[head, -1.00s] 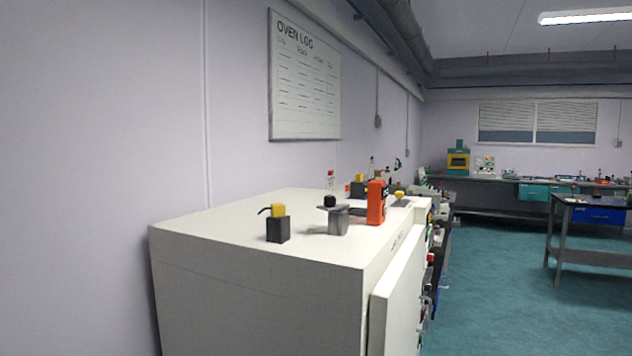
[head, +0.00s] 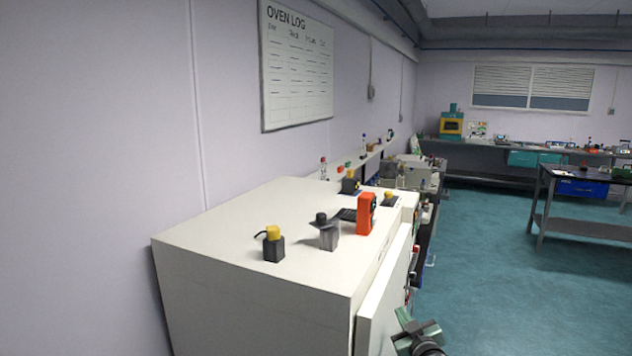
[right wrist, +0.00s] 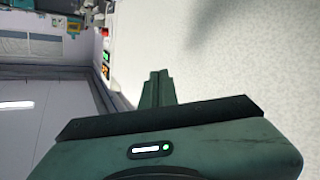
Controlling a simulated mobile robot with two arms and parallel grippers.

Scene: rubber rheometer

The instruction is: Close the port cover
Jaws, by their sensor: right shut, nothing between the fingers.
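On the flat top of a white cabinet (head: 230,225) stands a grey block (head: 328,236) with a thin dark plate and a black knob on it. It may be the port with its cover, but I cannot tell for certain. My right gripper (head: 404,318), green, is at the bottom of the head view, in front of the cabinet's right side and apart from the things on top. In the right wrist view its fingers (right wrist: 157,88) are together with nothing between them. My left gripper is not in view.
A black block with a yellow top (head: 273,246) stands left of the grey block. An orange upright device (head: 366,213) stands to its right. The cabinet's door (head: 382,292) is at its right side. Open teal floor (head: 480,275) lies to the right. A whiteboard (head: 297,75) hangs behind.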

